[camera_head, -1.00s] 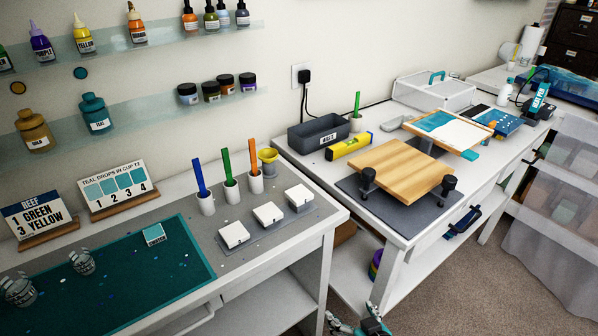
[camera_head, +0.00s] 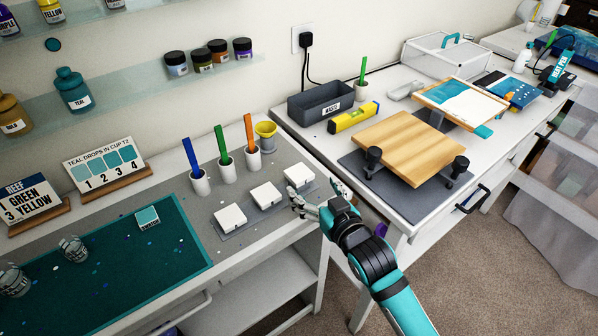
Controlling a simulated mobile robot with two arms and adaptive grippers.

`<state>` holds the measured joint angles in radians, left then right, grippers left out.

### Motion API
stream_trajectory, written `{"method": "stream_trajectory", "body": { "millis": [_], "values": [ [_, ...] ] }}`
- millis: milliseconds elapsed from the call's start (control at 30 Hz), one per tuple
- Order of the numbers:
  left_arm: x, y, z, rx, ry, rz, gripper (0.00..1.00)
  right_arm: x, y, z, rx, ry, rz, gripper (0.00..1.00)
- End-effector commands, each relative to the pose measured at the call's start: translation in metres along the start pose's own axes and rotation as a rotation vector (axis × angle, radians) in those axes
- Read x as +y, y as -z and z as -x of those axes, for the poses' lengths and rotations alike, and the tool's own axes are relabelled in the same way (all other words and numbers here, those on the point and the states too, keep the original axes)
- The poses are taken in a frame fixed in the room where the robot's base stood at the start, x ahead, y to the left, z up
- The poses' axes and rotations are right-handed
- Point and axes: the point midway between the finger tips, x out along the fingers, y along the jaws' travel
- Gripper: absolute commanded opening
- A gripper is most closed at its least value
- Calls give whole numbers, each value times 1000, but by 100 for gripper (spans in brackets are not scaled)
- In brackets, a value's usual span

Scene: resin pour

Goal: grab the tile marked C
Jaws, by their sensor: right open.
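Three white square tiles sit in a row on a grey tray: a left one (camera_head: 229,216), a middle one (camera_head: 265,195) and a right one (camera_head: 298,173). No letter is readable on any of them, so I cannot tell which is C. My right gripper (camera_head: 314,193) comes in from the lower right, open and empty. Its fingers are at the bench's right end, just in front of the right tile, and I cannot tell if they touch it. My left gripper is out of view.
A teal mat (camera_head: 110,260) with clear cups lies left. A second bench to the right holds a wooden board (camera_head: 411,146) and a grey bin (camera_head: 318,103).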

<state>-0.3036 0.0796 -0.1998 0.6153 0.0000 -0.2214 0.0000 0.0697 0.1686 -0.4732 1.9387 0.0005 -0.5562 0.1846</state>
Motion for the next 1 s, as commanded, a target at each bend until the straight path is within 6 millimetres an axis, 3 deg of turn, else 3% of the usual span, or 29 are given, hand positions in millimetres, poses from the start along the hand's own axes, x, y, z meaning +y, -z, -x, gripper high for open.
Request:
{"method": "stream_trajectory", "body": {
  "millis": [267,533,833,1000],
  "values": [
    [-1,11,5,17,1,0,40,-1,1,-21,0,0,-1,84],
    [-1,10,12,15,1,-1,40,-2,1,-58,-1,1,-1,84],
    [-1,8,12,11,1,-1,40,-2,0,-64,0,1,0,84],
    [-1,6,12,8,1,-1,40,-2,0,-64,-1,1,0,64]
  ]
}}
